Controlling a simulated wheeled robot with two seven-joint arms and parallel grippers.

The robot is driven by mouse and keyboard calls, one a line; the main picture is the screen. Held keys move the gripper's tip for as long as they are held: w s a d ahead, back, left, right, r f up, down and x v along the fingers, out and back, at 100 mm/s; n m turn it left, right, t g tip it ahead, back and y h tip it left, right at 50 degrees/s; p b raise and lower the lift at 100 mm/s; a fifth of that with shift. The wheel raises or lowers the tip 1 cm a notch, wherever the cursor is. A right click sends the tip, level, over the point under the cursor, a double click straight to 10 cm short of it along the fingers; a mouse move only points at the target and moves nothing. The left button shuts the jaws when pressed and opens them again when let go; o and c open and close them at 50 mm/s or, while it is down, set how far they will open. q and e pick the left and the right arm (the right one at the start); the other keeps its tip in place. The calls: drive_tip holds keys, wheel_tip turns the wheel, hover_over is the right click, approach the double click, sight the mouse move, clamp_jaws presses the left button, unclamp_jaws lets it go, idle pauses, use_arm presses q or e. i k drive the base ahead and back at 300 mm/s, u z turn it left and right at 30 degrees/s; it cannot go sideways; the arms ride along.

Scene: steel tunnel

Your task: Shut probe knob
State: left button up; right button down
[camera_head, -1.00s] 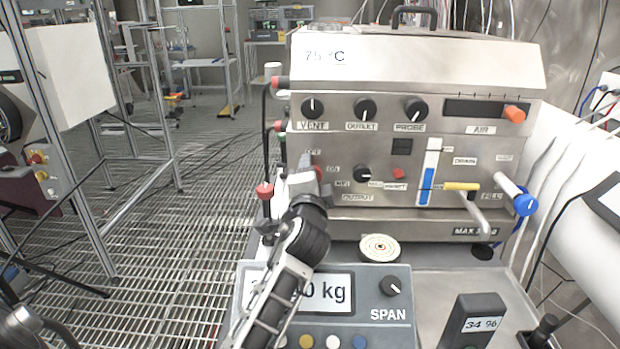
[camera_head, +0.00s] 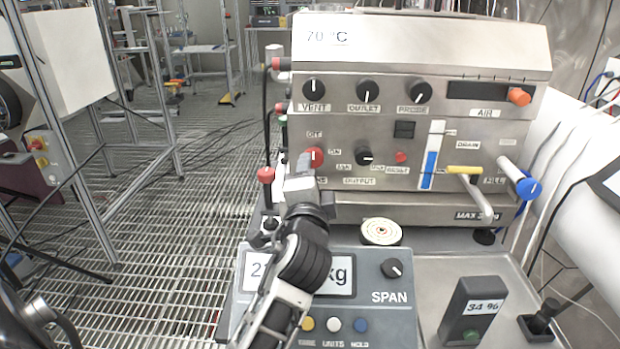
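The probe knob (camera_head: 420,91) is a round black knob with a white pointer line, the rightmost of three on the upper row of the steel machine's front. Its pointer is tilted, running between upper right and lower left. The PROBE label sits just below it. My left gripper (camera_head: 301,166) is lower and to the left, in front of the panel beside the red knob (camera_head: 316,156). Its fingers are seen from behind and small, so I cannot tell their opening or contact with the red knob. My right gripper is not in view.
The vent knob (camera_head: 314,89) and outlet knob (camera_head: 368,90) are left of the probe knob. A black output knob (camera_head: 364,155) is below. A yellow-handled lever (camera_head: 465,170) and blue-ended handle (camera_head: 527,187) project at right. A grey scale (camera_head: 392,296) stands in front.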

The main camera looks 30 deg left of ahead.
sight(420, 92)
drive_tip(key=k, duration=1)
